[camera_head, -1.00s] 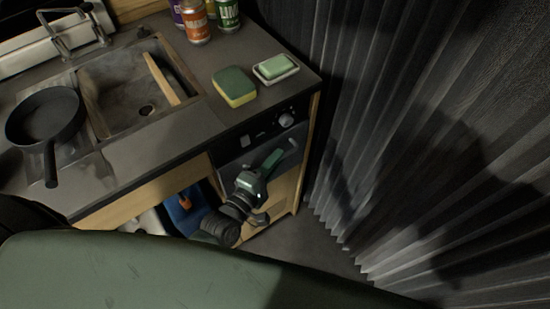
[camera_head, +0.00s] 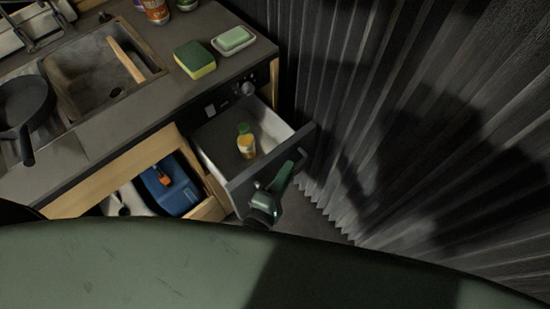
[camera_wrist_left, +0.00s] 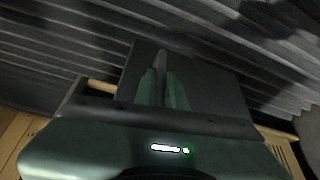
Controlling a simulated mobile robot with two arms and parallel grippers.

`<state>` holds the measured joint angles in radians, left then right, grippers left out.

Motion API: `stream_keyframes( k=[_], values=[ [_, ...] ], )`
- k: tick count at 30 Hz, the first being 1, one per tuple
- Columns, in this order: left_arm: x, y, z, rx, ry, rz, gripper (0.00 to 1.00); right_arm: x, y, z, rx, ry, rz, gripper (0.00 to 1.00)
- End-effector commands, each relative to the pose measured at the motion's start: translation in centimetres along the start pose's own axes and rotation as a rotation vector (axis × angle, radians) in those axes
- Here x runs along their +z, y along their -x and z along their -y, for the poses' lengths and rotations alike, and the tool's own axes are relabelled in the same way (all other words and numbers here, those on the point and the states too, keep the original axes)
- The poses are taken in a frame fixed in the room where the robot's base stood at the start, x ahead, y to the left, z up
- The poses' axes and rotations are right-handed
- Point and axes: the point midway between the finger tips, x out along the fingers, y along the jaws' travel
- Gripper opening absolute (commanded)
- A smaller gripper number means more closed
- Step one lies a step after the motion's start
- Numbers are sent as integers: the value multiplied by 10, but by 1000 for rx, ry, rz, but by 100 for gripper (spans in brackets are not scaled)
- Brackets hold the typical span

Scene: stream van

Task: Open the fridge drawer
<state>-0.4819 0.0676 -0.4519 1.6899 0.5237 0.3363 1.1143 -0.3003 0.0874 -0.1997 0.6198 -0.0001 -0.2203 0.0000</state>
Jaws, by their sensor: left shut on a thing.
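The fridge drawer (camera_head: 238,187) stands pulled out from the cabinet under the counter in the head view. A small bottle with a green cap and yellow contents (camera_head: 246,143) stands inside it. My left gripper (camera_head: 292,166) is at the drawer front, shut on the drawer handle (camera_head: 302,156). In the left wrist view the gripper fingers (camera_wrist_left: 162,88) close around the handle (camera_wrist_left: 161,62) in front of the dark drawer front (camera_wrist_left: 205,88). My right gripper is not in view.
A pleated dark curtain (camera_head: 375,120) hangs close to the right of the drawer. On the counter are a sponge (camera_head: 195,60), a soap dish (camera_head: 233,41), a sink (camera_head: 95,75) and a black pan (camera_head: 22,105). A blue container (camera_head: 178,188) sits in the open compartment left of the drawer.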

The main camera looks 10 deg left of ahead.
Motion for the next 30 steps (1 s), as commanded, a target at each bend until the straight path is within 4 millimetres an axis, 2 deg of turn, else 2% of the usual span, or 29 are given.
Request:
stream_keyframes(
  k=[1, 6, 15, 21, 30],
  values=[
    [11, 5, 4, -5, 5, 1, 0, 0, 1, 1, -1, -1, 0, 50],
    [39, 16, 10, -5, 4, 1, 0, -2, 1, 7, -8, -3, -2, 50],
    [78, 33, 19, -4, 3, 1, 0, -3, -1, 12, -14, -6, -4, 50],
    [94, 39, 22, -3, 0, 1, 0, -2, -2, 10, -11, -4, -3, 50],
    [100, 42, 23, -3, 0, 1, 0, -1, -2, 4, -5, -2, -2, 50]
  ],
)
